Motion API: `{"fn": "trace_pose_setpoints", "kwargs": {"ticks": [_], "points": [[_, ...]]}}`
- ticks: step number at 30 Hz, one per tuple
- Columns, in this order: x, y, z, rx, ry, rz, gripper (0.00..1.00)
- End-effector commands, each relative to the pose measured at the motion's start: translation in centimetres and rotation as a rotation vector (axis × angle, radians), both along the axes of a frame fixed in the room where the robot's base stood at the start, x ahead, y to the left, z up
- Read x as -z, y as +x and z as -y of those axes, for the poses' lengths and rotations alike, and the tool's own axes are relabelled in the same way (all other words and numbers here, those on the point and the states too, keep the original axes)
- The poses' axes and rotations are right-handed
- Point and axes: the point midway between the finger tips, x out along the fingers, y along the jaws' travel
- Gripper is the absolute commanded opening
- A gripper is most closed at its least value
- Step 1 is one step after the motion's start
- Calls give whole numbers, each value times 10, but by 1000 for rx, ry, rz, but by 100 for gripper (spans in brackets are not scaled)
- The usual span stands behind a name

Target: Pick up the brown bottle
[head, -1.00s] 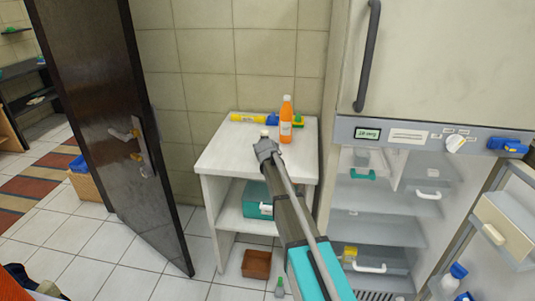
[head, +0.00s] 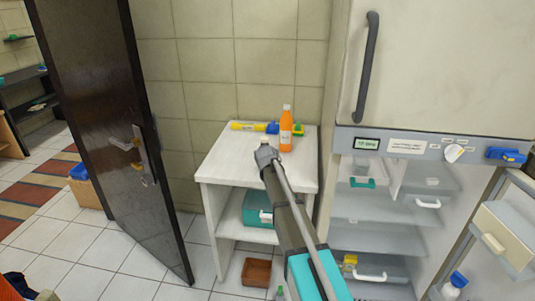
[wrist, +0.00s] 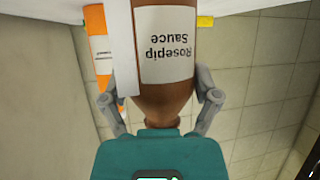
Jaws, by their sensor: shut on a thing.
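The brown bottle (wrist: 166,85) fills the middle of the wrist view, with a white label reading "Rosepip Sauce" that appears upside down. My gripper (wrist: 160,98) has a finger on each side of the bottle, shut on it near its narrowing end. In the head view my gripper (head: 265,154) is over the front of the white table (head: 225,165). I cannot tell whether the bottle's base touches the table.
An orange bottle (head: 286,130) stands close behind on the table, near a yellow tube (head: 248,126) and blue and green items. The open fridge (head: 385,205) is at the right, the dark door (head: 115,130) at the left. A teal box (head: 257,208) sits on the lower shelf.

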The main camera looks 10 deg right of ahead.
Motion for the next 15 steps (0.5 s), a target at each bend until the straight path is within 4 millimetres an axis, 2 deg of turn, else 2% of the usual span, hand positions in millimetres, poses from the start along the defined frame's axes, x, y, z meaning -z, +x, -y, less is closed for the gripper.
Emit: {"fn": "trace_pose_setpoints", "kwargs": {"ticks": [6,15], "points": [[-24,0,0,0,0,1,21],[-60,-31,1,0,0,1,21]]}}
